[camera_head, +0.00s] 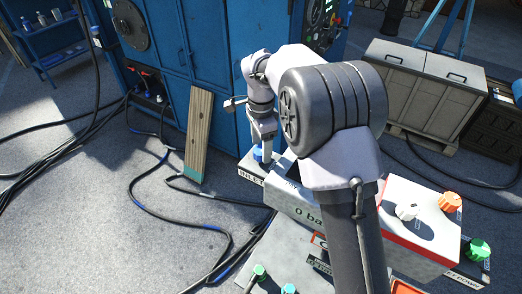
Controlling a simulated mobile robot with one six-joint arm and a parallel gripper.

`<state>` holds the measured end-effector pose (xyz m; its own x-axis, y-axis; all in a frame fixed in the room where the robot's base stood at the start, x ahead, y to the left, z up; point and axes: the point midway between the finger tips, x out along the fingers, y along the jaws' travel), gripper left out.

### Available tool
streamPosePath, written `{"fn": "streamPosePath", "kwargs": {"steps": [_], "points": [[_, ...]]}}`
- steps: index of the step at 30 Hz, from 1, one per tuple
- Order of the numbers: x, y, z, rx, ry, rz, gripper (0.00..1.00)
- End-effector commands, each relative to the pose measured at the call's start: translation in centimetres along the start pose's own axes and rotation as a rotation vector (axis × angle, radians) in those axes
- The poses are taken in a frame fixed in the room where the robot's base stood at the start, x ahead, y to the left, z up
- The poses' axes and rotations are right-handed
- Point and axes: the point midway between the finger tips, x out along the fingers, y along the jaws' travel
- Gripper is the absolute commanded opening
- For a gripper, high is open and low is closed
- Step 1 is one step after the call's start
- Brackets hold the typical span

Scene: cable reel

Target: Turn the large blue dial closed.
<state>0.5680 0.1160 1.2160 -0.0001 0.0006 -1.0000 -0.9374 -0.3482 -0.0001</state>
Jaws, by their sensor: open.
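The large blue dial (257,155) sits on a light panel labelled "INLET" at the left end of the grey control unit, just left of centre. Only part of it shows; my gripper covers the rest. My gripper (265,158) is open and points down at the dial, over its right side. I cannot tell whether the fingers touch the dial or stand around it. The dial's pointer mark is not visible.
An orange knob (450,201), a white knob (406,212) and a green knob (478,249) are at the right of the unit. A wooden board (198,135) leans on the blue cabinet (205,40) behind. Black cables (150,208) lie on the floor.

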Motion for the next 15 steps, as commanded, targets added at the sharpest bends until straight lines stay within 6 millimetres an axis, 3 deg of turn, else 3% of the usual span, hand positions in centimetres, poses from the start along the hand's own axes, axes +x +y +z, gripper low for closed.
{"fn": "streamPosePath", "kwargs": {"steps": [4,12,15], "points": [[1.23,0.02,-0.02,-0.001,0.001,0.000,0.65],[1.36,0.00,-0.02,-0.001,0.001,-0.001,0.65],[1.35,0.01,-0.01,-0.001,0.001,-0.001,0.45]]}}
